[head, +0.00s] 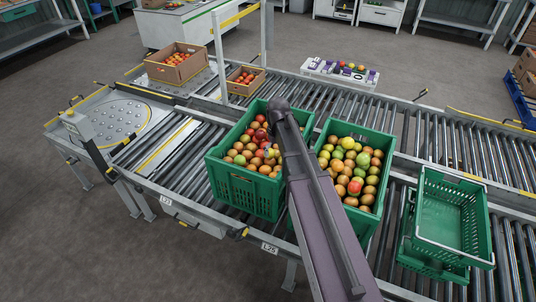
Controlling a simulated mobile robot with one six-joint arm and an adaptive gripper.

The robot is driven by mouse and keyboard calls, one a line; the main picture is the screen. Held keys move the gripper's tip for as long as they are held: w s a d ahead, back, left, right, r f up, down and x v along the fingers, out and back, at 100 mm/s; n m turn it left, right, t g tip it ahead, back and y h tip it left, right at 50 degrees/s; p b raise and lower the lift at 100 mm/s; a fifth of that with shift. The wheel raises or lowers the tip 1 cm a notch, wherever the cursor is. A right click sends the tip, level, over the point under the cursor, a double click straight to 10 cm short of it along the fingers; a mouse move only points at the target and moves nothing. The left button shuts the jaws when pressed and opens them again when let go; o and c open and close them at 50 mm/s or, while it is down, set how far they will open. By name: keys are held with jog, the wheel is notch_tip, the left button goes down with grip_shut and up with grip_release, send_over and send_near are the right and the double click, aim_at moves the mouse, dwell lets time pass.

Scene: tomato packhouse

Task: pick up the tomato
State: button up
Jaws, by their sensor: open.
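Many tomatoes, red, orange and green, fill two green crates on the roller conveyor in the head view. The left crate (243,193) holds mostly red and orange tomatoes (246,147). The right crate (345,131) holds green, orange and red tomatoes (356,187). I cannot tell which single tomato is meant. My arm reaches from the bottom between the crates and bends at the far side. My gripper (270,153) shows small and partly hidden beside the arm, low over the right part of the left crate. It is open; no tomato is seen held in it.
Empty green crates (451,217) are stacked on the rollers at the right. Cardboard boxes (176,66) of tomatoes stand farther back left. A white tray (340,72) with purple-marked holders and several tomatoes stands beyond the conveyor. Bare rollers (172,160) lie left of the left crate.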

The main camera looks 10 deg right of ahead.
aim_at(270, 149)
jog(key=w+n, duration=0.2)
jog(key=w, duration=1.1)
jog(key=shift+n, duration=0.3)
jog(key=shift+d, duration=0.1)
notch_tip(270, 149, down, 8)
jog(key=b, duration=0.8)
jog(key=shift+f+b, duration=0.25)
jog(key=shift+b, duration=0.05)
jog(key=shift+a+f+b, duration=0.2)
jog(key=shift+f+b, duration=2.4)
jog(key=shift+c, duration=0.2)
jog(key=c, duration=0.7)
